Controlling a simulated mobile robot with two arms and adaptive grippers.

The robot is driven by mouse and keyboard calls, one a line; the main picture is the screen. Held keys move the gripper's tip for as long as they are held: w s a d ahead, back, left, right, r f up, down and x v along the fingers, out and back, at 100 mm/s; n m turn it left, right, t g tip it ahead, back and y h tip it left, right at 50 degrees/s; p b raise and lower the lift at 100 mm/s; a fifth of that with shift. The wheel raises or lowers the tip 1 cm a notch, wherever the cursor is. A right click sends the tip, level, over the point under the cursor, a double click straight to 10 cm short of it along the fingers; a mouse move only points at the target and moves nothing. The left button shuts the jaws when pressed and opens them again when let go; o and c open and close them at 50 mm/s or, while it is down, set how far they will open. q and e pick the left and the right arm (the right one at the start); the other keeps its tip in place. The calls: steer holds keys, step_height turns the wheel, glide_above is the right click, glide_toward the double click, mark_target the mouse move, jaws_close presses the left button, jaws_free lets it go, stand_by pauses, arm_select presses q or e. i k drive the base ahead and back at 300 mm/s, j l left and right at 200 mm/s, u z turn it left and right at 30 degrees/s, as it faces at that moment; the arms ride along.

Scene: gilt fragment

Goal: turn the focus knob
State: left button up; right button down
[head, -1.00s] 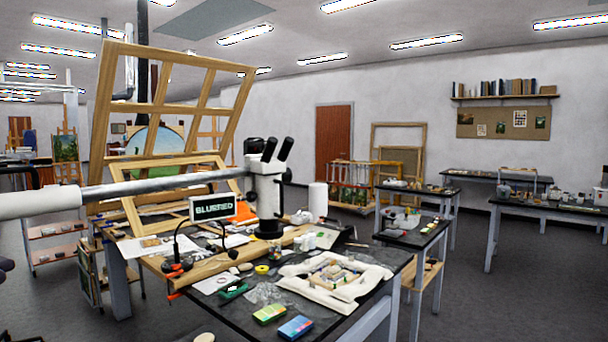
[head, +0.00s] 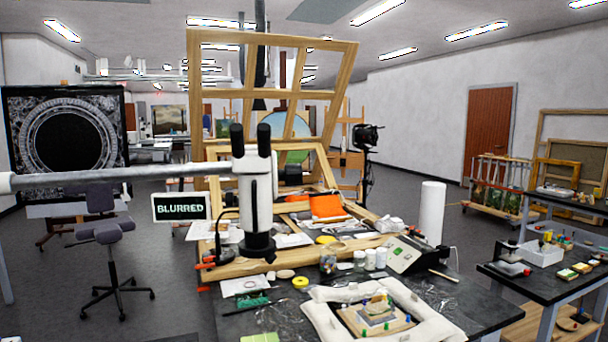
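A white stereo microscope (head: 256,190) with two black eyepieces stands upright over the near worktable in the head view. A horizontal metal boom (head: 120,178) reaches it from the left. I cannot clearly make out the focus knob on the body from this angle. Neither of my grippers is in view.
The worktable (head: 480,314) is crowded with a white padded cushion (head: 432,308), jars, papers and a white roll (head: 429,212). A wooden frame (head: 195,110) rises behind. A stool (head: 104,228) stands at left, with open floor (head: 70,290) around it. A side table stands at right.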

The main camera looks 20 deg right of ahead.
mark_target(291, 174)
steer(key=k+l, duration=0.1)
steer(key=l, duration=1.6)
